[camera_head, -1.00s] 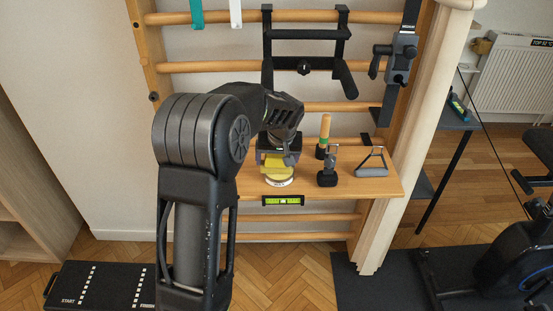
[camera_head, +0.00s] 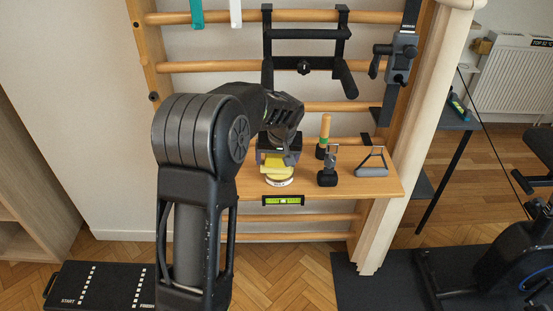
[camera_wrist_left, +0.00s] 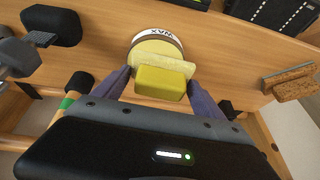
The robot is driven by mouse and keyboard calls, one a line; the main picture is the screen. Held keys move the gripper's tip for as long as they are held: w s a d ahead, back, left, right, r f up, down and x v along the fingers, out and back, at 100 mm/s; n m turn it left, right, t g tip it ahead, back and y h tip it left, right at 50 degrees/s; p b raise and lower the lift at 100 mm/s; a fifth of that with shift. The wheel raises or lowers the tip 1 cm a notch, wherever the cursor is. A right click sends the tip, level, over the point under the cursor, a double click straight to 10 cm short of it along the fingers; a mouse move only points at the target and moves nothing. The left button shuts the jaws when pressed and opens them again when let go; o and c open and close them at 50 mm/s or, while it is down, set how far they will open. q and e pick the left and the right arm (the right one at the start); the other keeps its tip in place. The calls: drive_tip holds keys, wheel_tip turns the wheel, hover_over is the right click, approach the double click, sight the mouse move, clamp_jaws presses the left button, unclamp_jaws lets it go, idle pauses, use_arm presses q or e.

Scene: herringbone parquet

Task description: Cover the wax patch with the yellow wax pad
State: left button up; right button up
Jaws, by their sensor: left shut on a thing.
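The yellow wax pad (camera_wrist_left: 160,82) is a yellow block with a paler layer on its far face. My left gripper (camera_head: 275,160) is shut on it, with one finger on each side in the left wrist view (camera_wrist_left: 161,90). The pad also shows below the gripper in the head view (camera_head: 273,168). A round tin (camera_head: 279,182) marked WAX stands on the wooden shelf under the pad. In the wrist view, pale yellow wax (camera_wrist_left: 153,48) shows inside the tin's rim, and the pad overlaps its near part. I cannot tell whether pad and wax touch. My right gripper is not in view.
The wooden shelf (camera_head: 237,187) hangs on wall bars. To the right stand a cork-topped handle (camera_head: 325,129), a small dark clamp-like tool (camera_head: 328,173) and a grey stirrup handle (camera_head: 371,169). A green level (camera_head: 283,200) is on the shelf's front edge.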

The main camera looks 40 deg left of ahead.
sight(277, 156)
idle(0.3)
use_arm(q)
drive_tip(key=shift+r+p, duration=2.4)
drive_tip(key=shift+r, duration=1.1)
drive_tip(key=shift+d+f, duration=0.15)
drive_tip(key=shift+f, duration=0.1)
drive_tip(key=s+d+m, duration=0.1)
drive_tip(key=d+m, duration=0.1)
drive_tip(key=d, duration=0.6)
drive_tip(key=s+d+f+m+t+h, duration=0.1)
drive_tip(key=d+m, duration=0.1)
drive_tip(key=d, duration=0.5)
drive_tip(key=s+d+f+m+h, duration=0.1)
drive_tip(key=d+m, duration=0.2)
drive_tip(key=d, duration=0.5)
drive_tip(key=shift+s+d+f, duration=0.25)
drive_tip(key=shift+d, duration=0.05)
